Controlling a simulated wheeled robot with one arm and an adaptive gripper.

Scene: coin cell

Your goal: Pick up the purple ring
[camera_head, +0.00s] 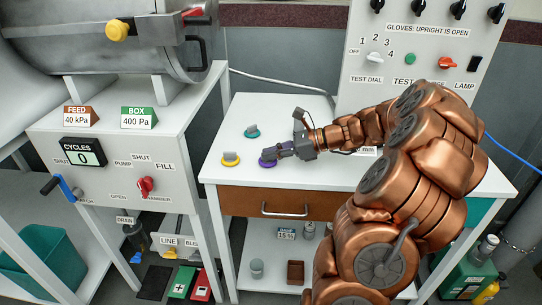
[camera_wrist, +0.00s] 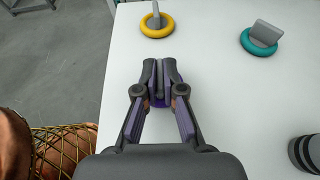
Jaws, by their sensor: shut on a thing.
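The purple ring (camera_head: 267,162) lies at the front left part of the white table top in the head view. My gripper (camera_head: 275,155) reaches to it from the right and is shut on it. In the wrist view my gripper (camera_wrist: 160,72) has its fingertips close together around a grey upright piece, and a little of the purple ring (camera_wrist: 160,100) shows between the fingers. The fingers hide most of the ring. I cannot tell whether it touches the table.
A yellow ring (camera_head: 230,159) with a grey upright tab stands left of my gripper, and a teal ring (camera_head: 252,132) stands behind it. A dark cylinder (camera_wrist: 305,152) is at the right in the wrist view. A control panel (camera_head: 420,50) rises at the back. The table's left edge is close.

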